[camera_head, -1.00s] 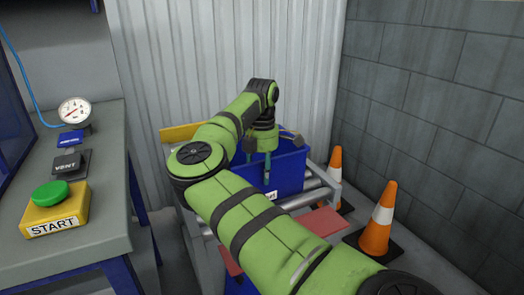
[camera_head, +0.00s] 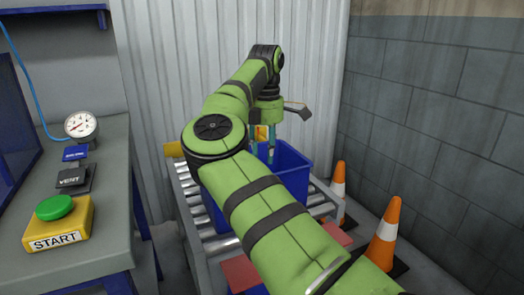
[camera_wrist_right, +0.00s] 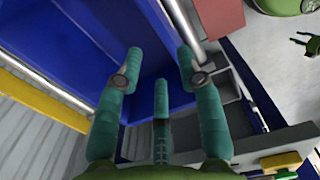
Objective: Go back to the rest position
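My right arm reaches forward from the lower right in the head view. Its gripper (camera_head: 262,148) points down over the blue crate (camera_head: 292,170), with its fingertips around the height of the crate's far rim. In the right wrist view the gripper's teal fingers (camera_wrist_right: 155,85) are spread wide with nothing between them. The blue crate (camera_wrist_right: 150,25) lies beyond them there. The arm hides part of the crate and its contents in the head view. My left gripper does not show in the head view.
The crate stands on a roller table (camera_head: 222,243). Orange cones (camera_head: 384,235) stand right of it, near the grey block wall. A bench at left holds a yellow START box (camera_head: 60,236), a VENT switch (camera_head: 73,178) and a gauge (camera_head: 81,125). Corrugated wall is behind.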

